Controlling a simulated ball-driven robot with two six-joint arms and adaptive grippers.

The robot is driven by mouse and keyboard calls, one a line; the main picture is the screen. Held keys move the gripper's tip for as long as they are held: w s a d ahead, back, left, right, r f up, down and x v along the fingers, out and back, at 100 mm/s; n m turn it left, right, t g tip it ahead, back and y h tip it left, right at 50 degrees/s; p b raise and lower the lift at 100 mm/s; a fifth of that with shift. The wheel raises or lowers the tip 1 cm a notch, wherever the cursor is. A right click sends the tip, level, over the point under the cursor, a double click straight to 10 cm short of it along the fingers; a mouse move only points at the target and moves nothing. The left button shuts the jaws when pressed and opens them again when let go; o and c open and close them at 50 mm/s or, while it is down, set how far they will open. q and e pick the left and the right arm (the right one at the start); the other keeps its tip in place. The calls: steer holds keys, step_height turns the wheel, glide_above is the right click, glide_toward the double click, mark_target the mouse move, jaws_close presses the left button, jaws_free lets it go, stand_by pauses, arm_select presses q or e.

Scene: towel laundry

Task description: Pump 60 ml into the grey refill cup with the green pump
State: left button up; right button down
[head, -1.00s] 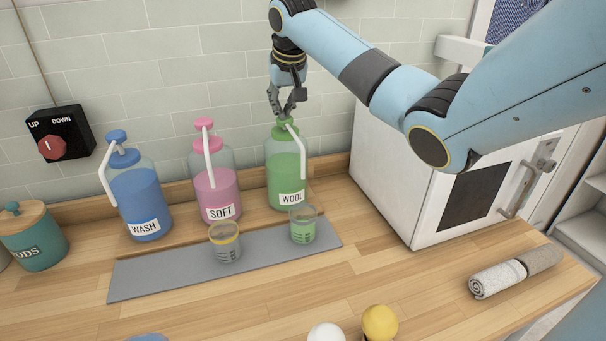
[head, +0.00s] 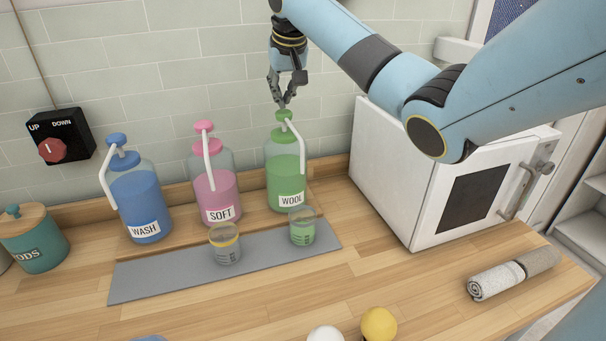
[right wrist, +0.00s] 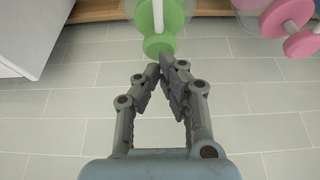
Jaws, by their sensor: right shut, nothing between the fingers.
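The green pump (head: 284,117) tops a clear bottle of green liquid labelled WOOL (head: 287,180). Its white spout bends down toward the front. The grey-rimmed refill cup (head: 302,229) stands on the grey mat in front of that bottle, with green liquid in it. My right gripper (head: 284,106) is shut and empty, pointing down just above the green pump head. In the right wrist view the fingertips (right wrist: 162,68) meet close to the green pump head (right wrist: 158,46); whether they touch it I cannot tell. My left gripper is not in view.
A yellow-rimmed cup (head: 225,246) stands on the mat (head: 165,282). The blue WASH bottle (head: 140,200) and pink SOFT bottle (head: 216,190) stand to the left. A white appliance (head: 400,185) is close on the right. Rolled towels (head: 497,280) lie at the right.

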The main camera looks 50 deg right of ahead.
steer(key=shift+r, duration=0.1)
stand_by(0.3)
steer(key=shift+r, duration=2.95)
steer(key=shift+f, duration=0.1)
